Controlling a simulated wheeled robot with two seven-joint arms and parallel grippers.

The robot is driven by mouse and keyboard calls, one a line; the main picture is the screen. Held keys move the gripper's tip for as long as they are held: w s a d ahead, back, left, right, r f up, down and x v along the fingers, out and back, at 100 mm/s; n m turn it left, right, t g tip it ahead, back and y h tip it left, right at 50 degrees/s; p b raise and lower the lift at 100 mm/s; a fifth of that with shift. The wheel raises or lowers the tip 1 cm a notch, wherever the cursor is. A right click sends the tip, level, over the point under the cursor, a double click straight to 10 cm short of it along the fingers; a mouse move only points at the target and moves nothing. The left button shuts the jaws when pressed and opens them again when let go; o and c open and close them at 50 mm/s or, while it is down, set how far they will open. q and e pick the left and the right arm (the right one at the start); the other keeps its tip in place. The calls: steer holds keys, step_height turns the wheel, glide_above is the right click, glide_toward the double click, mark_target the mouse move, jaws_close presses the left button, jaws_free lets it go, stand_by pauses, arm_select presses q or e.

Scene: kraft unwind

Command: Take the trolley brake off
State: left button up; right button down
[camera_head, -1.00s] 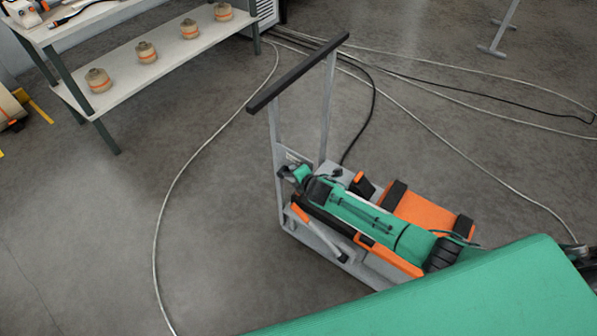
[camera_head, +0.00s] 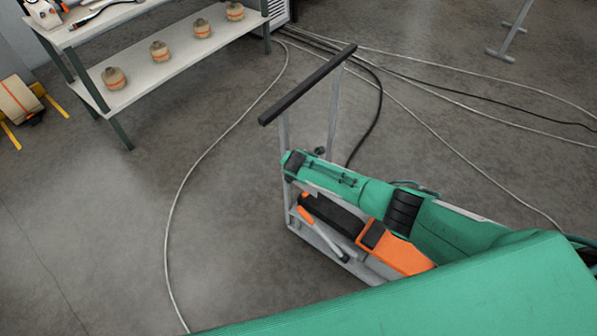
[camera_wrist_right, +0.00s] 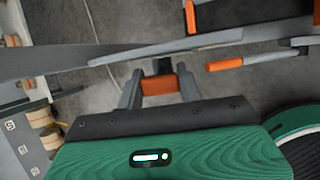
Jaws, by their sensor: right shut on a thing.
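The grey trolley stands on the floor in the head view, with a black push bar (camera_head: 308,84) on two uprights. A grey lever with an orange grip (camera_head: 306,215) slants along its near side. It also shows in the wrist view (camera_wrist_right: 225,64), apart from my fingers. My right arm reaches over the trolley from the right. In the wrist view my right gripper (camera_wrist_right: 158,90) is shut on a small orange part (camera_wrist_right: 158,83), in front of a dark piece. I cannot tell what that part belongs to. Its fingers are mostly hidden in the head view. My left gripper is not in view.
A bench (camera_head: 185,68) with several tan rolls stands at the back left. Cables (camera_head: 200,160) cross the floor. Open floor lies left of the trolley.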

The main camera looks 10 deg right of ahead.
steer(key=shift+w+a+g, duration=0.1)
steer(key=shift+w+g, duration=0.05)
steer(key=shift+g, duration=0.15)
steer(key=c, duration=0.9)
jaws_free()
steer(key=shift+r, duration=0.1)
steer(key=v, duration=1.3)
steer(key=shift+s+a+r+p, duration=0.25)
steer(key=shift+p, duration=0.15)
steer(key=shift+f, duration=0.1)
